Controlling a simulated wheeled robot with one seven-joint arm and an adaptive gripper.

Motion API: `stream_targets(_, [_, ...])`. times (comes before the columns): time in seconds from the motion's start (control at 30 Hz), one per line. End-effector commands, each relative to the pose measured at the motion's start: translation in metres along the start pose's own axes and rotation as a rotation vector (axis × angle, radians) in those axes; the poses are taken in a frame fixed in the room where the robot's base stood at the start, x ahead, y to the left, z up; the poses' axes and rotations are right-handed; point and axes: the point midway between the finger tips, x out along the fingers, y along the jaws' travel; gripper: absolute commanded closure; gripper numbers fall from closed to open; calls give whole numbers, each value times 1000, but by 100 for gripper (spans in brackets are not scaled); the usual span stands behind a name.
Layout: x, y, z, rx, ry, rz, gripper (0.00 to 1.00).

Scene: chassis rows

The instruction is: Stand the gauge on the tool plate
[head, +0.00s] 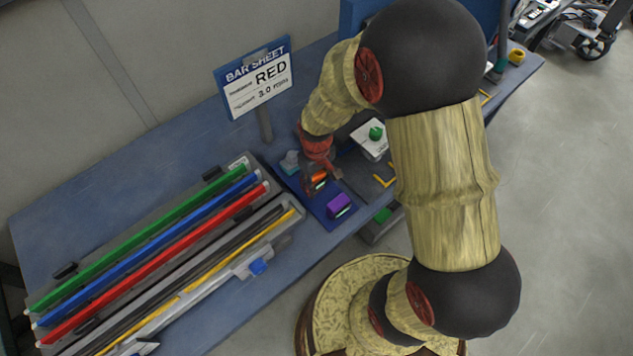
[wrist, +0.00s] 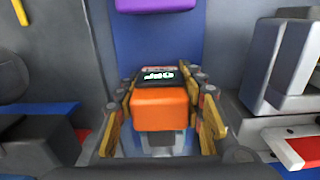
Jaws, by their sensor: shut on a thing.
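An orange block-shaped gauge (wrist: 162,108) with a dark face and a small lit display sits between the fingers of my gripper (wrist: 160,88) in the wrist view. The fingers close on it from both sides. In the head view the orange gauge (head: 319,180) shows just below my gripper (head: 321,174), over or on a blue mat (head: 318,206). I cannot tell whether its underside touches the mat. A purple block with a similar display (head: 339,206) stands on the same mat, and its edge shows in the wrist view (wrist: 157,4). Which surface is the tool plate is not clear.
A rack of green, blue, red and yellow bars (head: 150,250) lies left of the mat. A sign reading RED (head: 258,80) stands behind. A white plate with a green knob (head: 370,143) and yellow corner marks (head: 384,181) are to the right.

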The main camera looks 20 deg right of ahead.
Motion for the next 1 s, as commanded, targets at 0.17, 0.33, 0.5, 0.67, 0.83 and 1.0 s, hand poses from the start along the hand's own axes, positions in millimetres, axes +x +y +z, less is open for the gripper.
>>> stream_targets(0.17, [2,0,1,0,-2,-1,55])
stream_targets(0.33, [1,0,1,0,-2,-1,45])
stream_targets(0.5, [1,0,1,0,-2,-1,40])
stream_targets(0.67, [1,0,1,0,-2,-1,40])
stream_targets(0.83, [-6,0,0,0,0,0,40])
stream_targets(1.0, [-34,0,-1,0,4,1,40])
